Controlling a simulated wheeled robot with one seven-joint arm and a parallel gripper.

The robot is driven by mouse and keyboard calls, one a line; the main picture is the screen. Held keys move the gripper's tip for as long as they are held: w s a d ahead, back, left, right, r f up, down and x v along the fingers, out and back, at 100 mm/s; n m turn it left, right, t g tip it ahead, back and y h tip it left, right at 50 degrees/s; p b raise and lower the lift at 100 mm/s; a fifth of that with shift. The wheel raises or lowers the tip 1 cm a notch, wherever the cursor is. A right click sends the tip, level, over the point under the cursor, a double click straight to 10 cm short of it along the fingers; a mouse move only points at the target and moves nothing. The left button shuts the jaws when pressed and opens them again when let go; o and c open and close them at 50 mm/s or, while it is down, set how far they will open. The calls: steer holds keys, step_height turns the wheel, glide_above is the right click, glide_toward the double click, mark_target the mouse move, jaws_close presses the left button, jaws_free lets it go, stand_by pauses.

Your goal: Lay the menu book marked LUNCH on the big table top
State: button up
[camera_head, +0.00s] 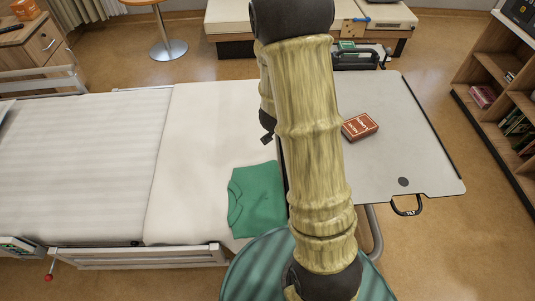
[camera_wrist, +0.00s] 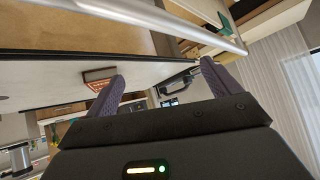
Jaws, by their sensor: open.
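A small brown-red book or box (camera_head: 360,126) with pale lettering, too small to read, lies on the grey table top (camera_head: 410,150), near its left edge beside my arm. It also shows in the wrist view (camera_wrist: 100,77), on the table top beyond my left finger. I cannot tell whether it is the LUNCH menu book. My gripper (camera_wrist: 160,85) is open, with its two purple-grey fingers wide apart and nothing held between them. In the head view my arm hides most of the gripper and part of the table's left side.
A bed (camera_head: 90,165) with a folded green garment (camera_head: 257,198) stands left of the table. A wooden shelf (camera_head: 490,70) with books and a red-pink item (camera_head: 483,97) stands at right. A black case (camera_head: 357,59) is behind the table. Most of the table top is bare.

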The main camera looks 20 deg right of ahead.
steer(key=s+a+r+n+y, duration=0.1)
steer(key=a+r+n+y, duration=0.25)
steer(key=a, duration=0.45)
steer(key=s+a+r+n+g+y, duration=0.1)
steer(key=s+a+n+y, duration=0.1)
steer(key=s+a+n, duration=0.2)
steer(key=s+a+r+n+g+y, duration=0.2)
steer(key=s+a+n, duration=0.2)
steer(key=s, duration=0.5)
steer(key=shift+s+a+r+n, duration=0.15)
steer(key=shift+s+a+n, duration=0.05)
steer(key=shift+s+n, duration=0.2)
